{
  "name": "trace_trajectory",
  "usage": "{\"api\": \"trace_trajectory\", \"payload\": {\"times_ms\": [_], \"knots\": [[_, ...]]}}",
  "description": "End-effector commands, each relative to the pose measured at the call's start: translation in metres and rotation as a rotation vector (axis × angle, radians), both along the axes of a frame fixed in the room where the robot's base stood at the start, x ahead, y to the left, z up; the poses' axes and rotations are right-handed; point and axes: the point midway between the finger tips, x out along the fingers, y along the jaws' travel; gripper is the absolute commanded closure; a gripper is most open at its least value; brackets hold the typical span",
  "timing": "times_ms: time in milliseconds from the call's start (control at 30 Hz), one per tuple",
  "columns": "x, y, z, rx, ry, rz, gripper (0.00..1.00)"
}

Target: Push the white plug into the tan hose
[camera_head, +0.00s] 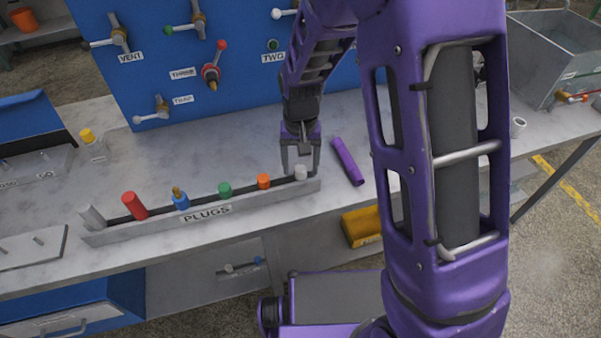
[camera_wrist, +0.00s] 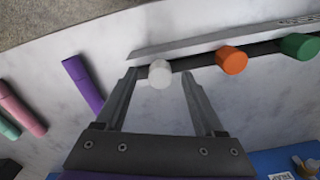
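A small white plug (camera_head: 300,172) stands at the right end of the plug rack; it also shows in the wrist view (camera_wrist: 160,75). My gripper (camera_head: 300,160) points down over this plug. In the wrist view its fingers are open, one on each side of the plug, with a gap on both sides. A larger greyish-white plug (camera_head: 92,217) leans at the rack's left end. I see no hose that is clearly tan; my arm hides part of the bench and panel in the head view.
The rack (camera_head: 208,220), labelled PLUGS, also holds red (camera_head: 135,205), blue (camera_head: 181,202), green (camera_head: 225,190) and orange (camera_head: 264,181) plugs. A purple hose (camera_head: 348,160) lies just right of my gripper. A blue panel (camera_head: 130,90) with valves stands behind. Pink (camera_wrist: 22,110) and teal (camera_wrist: 8,127) tubes lie farther off.

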Motion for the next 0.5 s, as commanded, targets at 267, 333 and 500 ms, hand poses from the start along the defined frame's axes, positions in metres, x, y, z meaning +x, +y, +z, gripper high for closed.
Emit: {"api": "trace_trajectory", "payload": {"times_ms": [267,333,500], "knots": [[0.0001,0.0001,0.0003,0.000,0.000,0.000,0.80],[0.0001,0.0000,0.0004,0.000,0.000,0.000,0.92],[0.0002,0.0001,0.0005,0.000,0.000,0.000,1.00]]}}
